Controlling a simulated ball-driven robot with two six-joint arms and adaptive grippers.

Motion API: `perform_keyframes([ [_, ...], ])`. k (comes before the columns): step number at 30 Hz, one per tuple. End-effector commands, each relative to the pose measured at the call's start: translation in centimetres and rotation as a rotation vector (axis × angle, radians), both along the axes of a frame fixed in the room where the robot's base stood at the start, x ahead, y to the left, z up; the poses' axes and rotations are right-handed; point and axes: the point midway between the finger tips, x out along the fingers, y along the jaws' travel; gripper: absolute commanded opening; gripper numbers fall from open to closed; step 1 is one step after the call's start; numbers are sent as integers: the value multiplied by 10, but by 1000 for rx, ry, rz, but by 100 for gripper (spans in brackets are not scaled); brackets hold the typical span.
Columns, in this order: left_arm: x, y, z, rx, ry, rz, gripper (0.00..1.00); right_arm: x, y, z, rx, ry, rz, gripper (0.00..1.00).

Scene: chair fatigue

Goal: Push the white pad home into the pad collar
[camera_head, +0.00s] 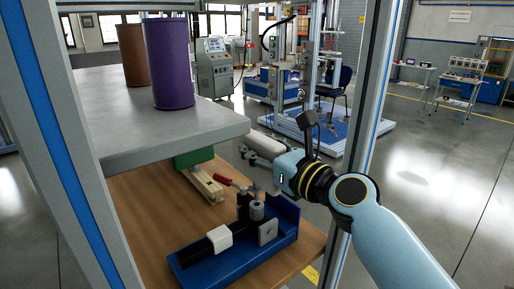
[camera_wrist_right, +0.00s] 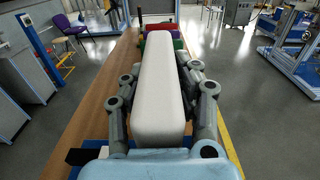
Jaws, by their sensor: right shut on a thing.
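My right gripper (camera_head: 262,153) is shut on a long white pad (camera_head: 264,143), held out to the left of the wrist above the wooden bench's far right side. In the right wrist view the white pad (camera_wrist_right: 157,85) runs lengthwise between the grey fingers (camera_wrist_right: 160,100), which press on both its sides. A blue fixture (camera_head: 236,262) on the bench carries a small white block (camera_head: 220,238), a grey cylinder (camera_head: 257,211) and a square metal plate (camera_head: 267,231). I cannot tell which part is the pad collar. My left gripper is not in view.
The wooden bench (camera_head: 146,206) also bears a red-handled clamp (camera_head: 222,179), a pale wooden piece (camera_head: 203,186) and a green block (camera_head: 194,157). A grey shelf (camera_head: 125,110) with a purple cylinder (camera_head: 168,64) and a brown one (camera_head: 132,55) overhangs it. A metal post (camera_head: 374,75) stands by my right arm.

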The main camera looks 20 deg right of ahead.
Motion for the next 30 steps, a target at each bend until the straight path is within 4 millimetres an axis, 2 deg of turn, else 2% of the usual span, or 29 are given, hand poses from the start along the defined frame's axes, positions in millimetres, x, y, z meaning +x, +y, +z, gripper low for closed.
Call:
perform_keyframes([
  [14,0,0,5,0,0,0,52,0,0,1,0,-1,-1,0],
  [30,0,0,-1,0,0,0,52,0,0,-5,1,-2,-1,0],
])
